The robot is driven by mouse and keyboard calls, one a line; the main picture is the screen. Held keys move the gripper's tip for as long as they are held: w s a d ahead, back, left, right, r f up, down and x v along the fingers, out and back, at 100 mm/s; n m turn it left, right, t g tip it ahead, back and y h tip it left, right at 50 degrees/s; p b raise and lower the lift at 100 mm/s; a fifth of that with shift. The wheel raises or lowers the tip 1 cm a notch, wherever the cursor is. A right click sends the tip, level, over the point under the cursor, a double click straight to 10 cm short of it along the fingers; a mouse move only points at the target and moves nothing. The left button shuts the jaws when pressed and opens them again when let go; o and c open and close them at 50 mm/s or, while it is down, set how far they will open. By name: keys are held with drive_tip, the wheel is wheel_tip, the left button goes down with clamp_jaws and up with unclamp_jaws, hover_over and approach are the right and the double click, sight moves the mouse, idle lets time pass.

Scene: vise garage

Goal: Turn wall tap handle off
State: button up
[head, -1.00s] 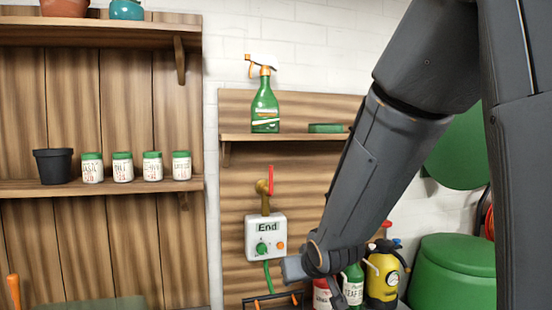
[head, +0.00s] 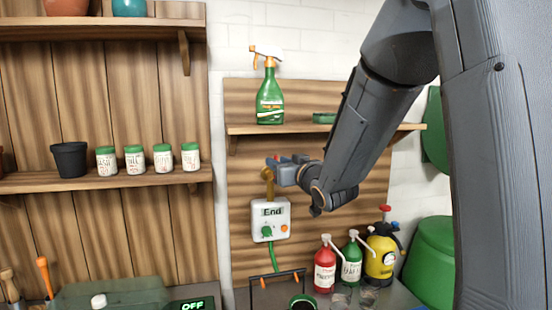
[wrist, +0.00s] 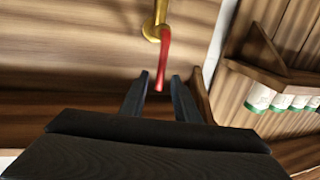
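The wall tap is a brass fitting (head: 267,176) on the wooden wall panel, above a white timer box (head: 272,220) that reads "End". In the wrist view the brass body (wrist: 155,27) is at the top. Its red handle (wrist: 165,55) hangs from it, with its free end between my fingers. My gripper (wrist: 161,76) is open, one finger on each side of the handle, with visible gaps. In the head view my gripper (head: 279,161) is at the tap and hides most of the handle.
A shelf (head: 300,128) with a green spray bottle (head: 269,97) is just above my gripper. Red, green and yellow bottles stand below right on the bench. A wooden shelf (head: 110,181) with a black pot and several labelled jars is at the left.

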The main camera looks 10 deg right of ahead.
drive_tip(key=shift+w+a+p, duration=0.25)
drive_tip(key=shift+w+p, duration=0.05)
drive_tip(key=shift+w, duration=0.9)
clamp_jaws()
